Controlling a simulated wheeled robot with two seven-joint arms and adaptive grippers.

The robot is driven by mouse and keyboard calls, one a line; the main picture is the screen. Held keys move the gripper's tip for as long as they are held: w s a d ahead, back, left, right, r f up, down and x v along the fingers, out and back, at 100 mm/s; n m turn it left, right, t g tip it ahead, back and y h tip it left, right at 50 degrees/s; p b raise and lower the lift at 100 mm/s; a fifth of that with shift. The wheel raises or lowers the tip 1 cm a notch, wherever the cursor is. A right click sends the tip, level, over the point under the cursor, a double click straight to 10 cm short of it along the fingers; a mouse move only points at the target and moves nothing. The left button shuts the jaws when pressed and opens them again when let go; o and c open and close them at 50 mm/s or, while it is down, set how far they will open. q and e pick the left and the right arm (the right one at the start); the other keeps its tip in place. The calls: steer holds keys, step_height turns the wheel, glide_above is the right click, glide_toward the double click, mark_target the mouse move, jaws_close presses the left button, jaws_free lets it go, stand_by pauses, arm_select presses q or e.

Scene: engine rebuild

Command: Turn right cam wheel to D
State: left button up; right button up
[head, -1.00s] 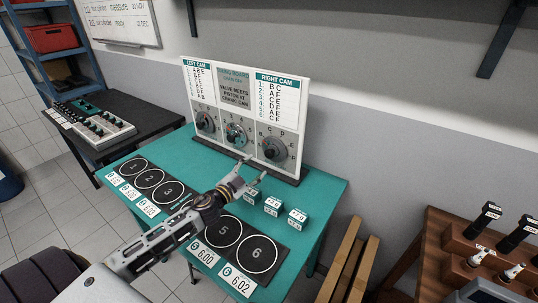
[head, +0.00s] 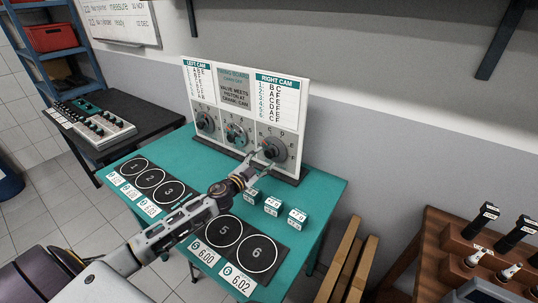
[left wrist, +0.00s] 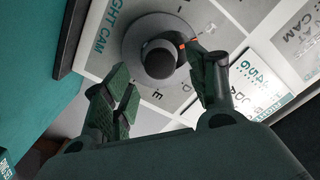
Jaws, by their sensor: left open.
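The right cam wheel (head: 273,148) is a grey round dial with a dark central knob, low on the right panel of the white timing board (head: 308,105). Letters ring the dial. My left gripper (head: 260,163) is open just in front of it. In the left wrist view the dark knob (left wrist: 160,58) lies beyond and between the open fingertips (left wrist: 163,82). The right-hand finger overlaps the dial's edge near an orange-red mark. I cannot tell whether either finger touches the knob, nor which letter the mark faces. My right gripper is out of view.
The left and middle dials (head: 236,134) sit beside the wheel on the same board. Small labelled blocks (head: 273,206) stand on the teal table (head: 322,190) below. A black numbered mat (head: 214,262) lies at the front. A wooden rack (head: 460,262) stands at the right.

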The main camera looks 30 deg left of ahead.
mark_target(268, 155)
arm_select(q)
steer(key=shift+w+d, duration=0.15)
steer(key=shift+w, duration=0.7)
steer(key=shift+w+d, duration=0.1)
steer(key=shift+w, duration=0.7)
steer(key=shift+w+d+p, duration=0.15)
steer(key=shift+w+p, duration=0.15)
steer(key=shift+w, duration=0.55)
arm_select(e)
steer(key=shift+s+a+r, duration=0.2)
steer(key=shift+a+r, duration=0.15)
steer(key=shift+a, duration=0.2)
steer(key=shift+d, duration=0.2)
arm_select(q)
steer(key=c, duration=1.1)
steer(key=shift+o, duration=0.2)
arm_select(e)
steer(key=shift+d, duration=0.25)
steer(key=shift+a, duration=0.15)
